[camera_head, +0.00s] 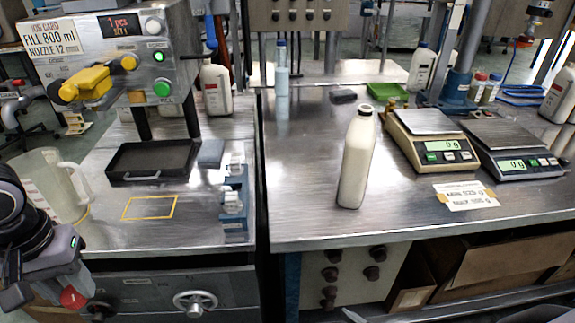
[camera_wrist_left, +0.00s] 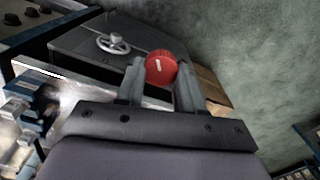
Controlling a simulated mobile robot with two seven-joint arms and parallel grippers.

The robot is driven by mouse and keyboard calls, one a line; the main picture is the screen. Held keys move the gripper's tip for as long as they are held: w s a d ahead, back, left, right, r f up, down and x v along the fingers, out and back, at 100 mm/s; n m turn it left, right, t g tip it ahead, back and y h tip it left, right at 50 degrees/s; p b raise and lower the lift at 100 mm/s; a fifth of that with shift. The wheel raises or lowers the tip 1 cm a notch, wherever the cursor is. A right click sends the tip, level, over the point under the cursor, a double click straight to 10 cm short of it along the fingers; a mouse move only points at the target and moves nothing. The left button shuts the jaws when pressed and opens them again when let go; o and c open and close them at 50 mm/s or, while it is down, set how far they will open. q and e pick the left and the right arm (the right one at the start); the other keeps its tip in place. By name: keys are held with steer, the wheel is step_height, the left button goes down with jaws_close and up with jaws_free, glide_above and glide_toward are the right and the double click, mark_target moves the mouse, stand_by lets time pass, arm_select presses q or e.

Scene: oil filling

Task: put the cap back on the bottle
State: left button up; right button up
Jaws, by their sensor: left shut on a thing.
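A tall white bottle (camera_head: 357,160) stands upright on the metal bench, left of the scales. Its top is open, with no cap on it. My left gripper (camera_head: 68,290) is at the lower left of the head view, in front of the left bench and well away from the bottle. It is shut on a red cap (camera_head: 72,298). In the left wrist view the cap (camera_wrist_left: 161,68) sits between the two fingertips, with a short white mark on its face. My right gripper is not in view.
A clear pitcher (camera_head: 50,185) stands on the left bench near my left arm. A dark tray (camera_head: 152,176) lies under the filling machine (camera_head: 125,60). Two scales (camera_head: 430,138) stand right of the bottle. The bench front around the bottle is clear.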

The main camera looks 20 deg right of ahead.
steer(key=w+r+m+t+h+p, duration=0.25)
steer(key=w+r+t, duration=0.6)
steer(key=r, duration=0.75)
arm_select(q)
steer(key=w+a+r+p, duration=0.2)
steer(key=w+a+r, duration=0.1)
steer(key=r, duration=0.6)
steer(key=w+a+r+n+p, duration=0.1)
steer(key=w+a+r+p, duration=0.1)
steer(key=r, duration=0.7)
steer(key=w+a, duration=0.1)
steer(key=a, duration=0.1)
steer(key=shift+a+r+n, duration=0.15)
steer(key=shift+a+n, duration=0.15)
steer(key=shift+a, duration=0.05)
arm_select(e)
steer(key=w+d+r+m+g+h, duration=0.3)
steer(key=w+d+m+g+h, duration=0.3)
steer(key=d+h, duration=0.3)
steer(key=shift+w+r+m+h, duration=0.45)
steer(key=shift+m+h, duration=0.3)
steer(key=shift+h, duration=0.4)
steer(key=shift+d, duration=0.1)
